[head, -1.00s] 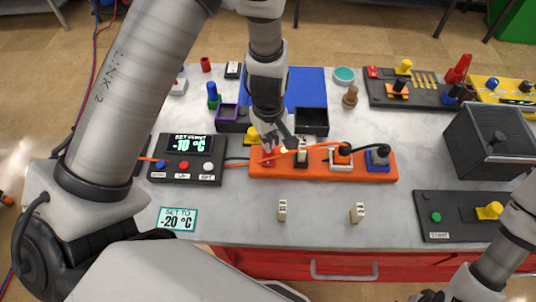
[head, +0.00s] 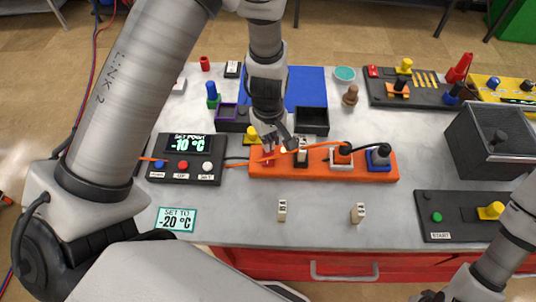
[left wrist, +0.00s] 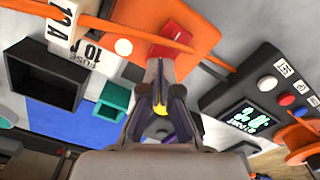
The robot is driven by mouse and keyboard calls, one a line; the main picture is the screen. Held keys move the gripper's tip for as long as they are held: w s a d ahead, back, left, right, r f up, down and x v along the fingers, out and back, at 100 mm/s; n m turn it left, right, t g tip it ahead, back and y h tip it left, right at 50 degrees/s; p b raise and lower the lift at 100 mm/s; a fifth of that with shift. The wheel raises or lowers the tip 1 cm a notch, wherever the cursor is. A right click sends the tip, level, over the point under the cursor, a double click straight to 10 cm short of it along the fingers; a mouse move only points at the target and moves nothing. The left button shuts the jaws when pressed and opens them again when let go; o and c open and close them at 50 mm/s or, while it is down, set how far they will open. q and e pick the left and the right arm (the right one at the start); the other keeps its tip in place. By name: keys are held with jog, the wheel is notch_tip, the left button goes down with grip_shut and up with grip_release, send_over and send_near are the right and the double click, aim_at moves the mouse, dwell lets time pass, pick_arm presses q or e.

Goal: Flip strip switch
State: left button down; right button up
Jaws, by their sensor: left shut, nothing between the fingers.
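The orange power strip (head: 325,174) lies across the middle of the table. Its red switch (head: 268,157) is at the strip's left end, partly hidden by my left gripper (head: 276,146) and an orange cable. In the left wrist view, the red switch (left wrist: 176,34) lies just beyond the fingertips of my left gripper (left wrist: 160,82), which are shut and empty. Which way the switch is tilted is unclear. My right gripper is not in view.
A black controller (head: 186,158) reading -10 °C stands left of the strip, above a -20 °C card (head: 176,219). Plugs and orange and black cables sit on the strip. Two small pale fuses (head: 282,211) stand in front. Bins and a blue mat (head: 305,86) lie behind.

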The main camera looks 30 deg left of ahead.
pick_arm(q)
jog(key=shift+f+b, duration=0.55)
jog(key=shift+f, duration=0.25)
jog(key=shift+r, duration=0.1)
notch_tip(320, 180, up, 7)
jog(key=p, duration=0.7)
dwell(0.5)
